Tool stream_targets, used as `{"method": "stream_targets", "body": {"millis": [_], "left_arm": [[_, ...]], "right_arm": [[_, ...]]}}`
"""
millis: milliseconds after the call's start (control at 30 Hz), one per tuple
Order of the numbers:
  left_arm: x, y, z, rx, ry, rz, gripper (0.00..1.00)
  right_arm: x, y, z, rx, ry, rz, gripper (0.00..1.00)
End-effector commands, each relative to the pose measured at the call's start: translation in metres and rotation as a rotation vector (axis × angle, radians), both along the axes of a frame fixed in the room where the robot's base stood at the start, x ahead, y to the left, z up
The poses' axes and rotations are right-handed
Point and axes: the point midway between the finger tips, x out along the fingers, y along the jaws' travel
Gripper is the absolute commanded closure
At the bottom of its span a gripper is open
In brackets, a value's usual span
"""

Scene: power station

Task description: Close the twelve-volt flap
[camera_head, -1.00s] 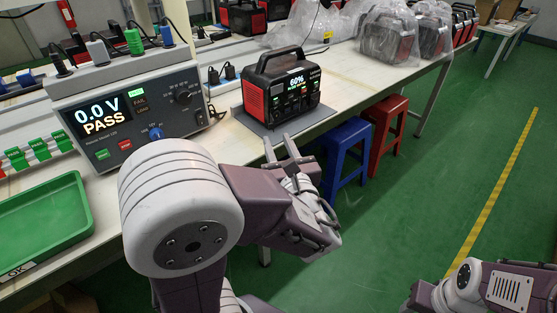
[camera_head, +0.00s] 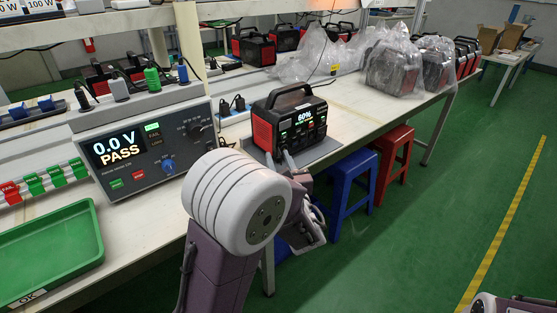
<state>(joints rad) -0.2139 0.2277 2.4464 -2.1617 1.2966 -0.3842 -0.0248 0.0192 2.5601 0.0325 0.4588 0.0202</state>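The power station (camera_head: 290,122) is a black box with red sides and a top handle. It stands upright on a grey mat on the bench, its lit display reading about 60%. The twelve-volt flap is too small to make out on its front. My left gripper (camera_head: 279,158) is at the lower front of the station, its two fingers apart with nothing seen between them. I cannot tell whether a finger touches the front. My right gripper is out of view; only a bit of my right arm shows at the bottom right corner.
A tester (camera_head: 145,150) reading 0.0 V PASS stands left of the station. A green tray (camera_head: 50,250) lies at the near left. Bagged units (camera_head: 392,68) stand further along the bench. Blue (camera_head: 350,170) and red (camera_head: 393,150) stools stand beside the bench. The floor at right is clear.

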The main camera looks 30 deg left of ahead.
Motion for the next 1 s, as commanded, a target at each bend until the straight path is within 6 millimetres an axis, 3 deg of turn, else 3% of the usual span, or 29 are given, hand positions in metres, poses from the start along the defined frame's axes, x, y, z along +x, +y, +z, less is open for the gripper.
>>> {"method": "stream_targets", "body": {"millis": [133, 233, 267, 667, 1000], "left_arm": [[0.0, 0.0, 0.0, 0.0, 0.0, 0.0, 0.67], [0.0, 0.0, 0.0, 0.0, 0.0, 0.0, 0.95], [0.0, 0.0, 0.0, 0.0, 0.0, 0.0, 1.0], [0.001, -0.002, 0.001, -0.001, 0.0, 0.039, 1.0], [0.007, -0.01, 0.005, 0.0, 0.003, 0.275, 1.0]], "right_arm": [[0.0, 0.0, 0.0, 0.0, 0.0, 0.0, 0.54], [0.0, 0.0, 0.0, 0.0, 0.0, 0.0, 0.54], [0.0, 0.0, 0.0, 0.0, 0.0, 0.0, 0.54], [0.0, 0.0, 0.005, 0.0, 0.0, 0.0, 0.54], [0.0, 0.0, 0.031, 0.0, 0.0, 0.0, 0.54]]}}
